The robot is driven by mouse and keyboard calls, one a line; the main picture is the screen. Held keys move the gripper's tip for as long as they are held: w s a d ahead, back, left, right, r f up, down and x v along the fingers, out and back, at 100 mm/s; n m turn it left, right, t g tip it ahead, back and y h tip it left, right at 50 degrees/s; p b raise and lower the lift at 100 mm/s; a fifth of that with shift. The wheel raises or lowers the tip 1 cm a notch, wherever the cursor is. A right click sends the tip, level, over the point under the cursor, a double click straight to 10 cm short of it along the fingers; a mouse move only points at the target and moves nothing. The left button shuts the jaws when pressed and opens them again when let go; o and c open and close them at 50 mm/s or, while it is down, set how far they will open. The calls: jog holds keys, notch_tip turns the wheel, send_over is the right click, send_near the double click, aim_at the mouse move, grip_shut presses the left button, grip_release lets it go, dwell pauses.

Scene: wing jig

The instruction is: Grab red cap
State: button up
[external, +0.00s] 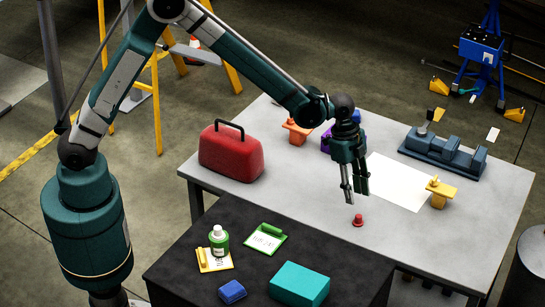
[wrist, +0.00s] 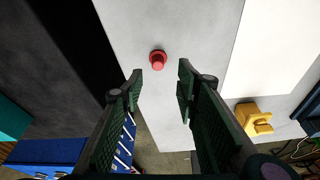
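The red cap (external: 358,220) is a small piece with a wider base, standing on the grey table near its front edge. In the wrist view the red cap (wrist: 158,60) lies just beyond my fingertips, roughly in line with the gap between them. My gripper (external: 356,194) hangs above the table, a little above and behind the cap in the external view. In the wrist view my gripper (wrist: 160,75) has its two fingers apart with nothing between them. It does not appear to touch the cap.
The grey table (external: 300,205) also holds a red toolbox (external: 231,152), a white sheet (external: 398,182), a yellow block (external: 440,192) and a dark blue vise (external: 443,152). A black table (external: 190,270) in front carries a green bottle (external: 219,240) and a teal box (external: 299,284). The space around the cap is clear.

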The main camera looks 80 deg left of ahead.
aim_at(359, 215)
dwell(0.3)
jog(key=shift+x, duration=1.25)
jog(key=shift+d, duration=0.1)
jog(key=shift+f, duration=0.15)
jog(key=shift+d+b+x, duration=0.25)
jog(key=shift+b+x, duration=0.1)
jog(key=shift+x, duration=2.05)
jog(key=c, duration=0.8)
